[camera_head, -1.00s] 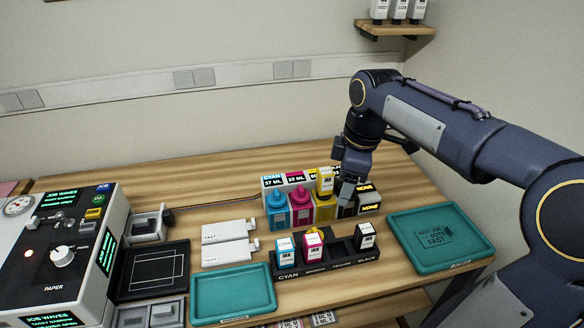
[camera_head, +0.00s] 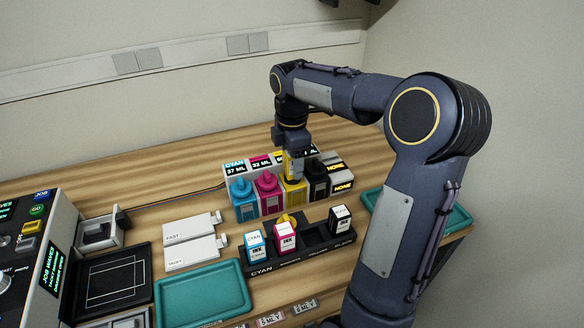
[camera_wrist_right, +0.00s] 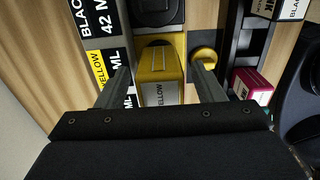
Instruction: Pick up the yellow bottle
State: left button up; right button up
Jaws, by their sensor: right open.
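The yellow bottle (camera_head: 293,165) stands on the yellow ink tank (camera_head: 293,194) in the row of tanks. My right gripper (camera_head: 293,150) is just above and around it, partly hiding it. In the right wrist view the bottle (camera_wrist_right: 162,92) lies between the two open fingers (camera_wrist_right: 163,75), with a gap at each side; its label reads YELLOW. I cannot tell whether a finger touches it. My left gripper is not in view.
Cyan (camera_head: 243,200), magenta (camera_head: 269,193) and black (camera_head: 317,181) tanks stand beside it. A teal tray (camera_head: 203,300) lies at front left.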

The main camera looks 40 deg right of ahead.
jog(key=c, duration=1.1)
jog(key=shift+c, duration=0.3)
jog(key=shift+r, duration=0.15)
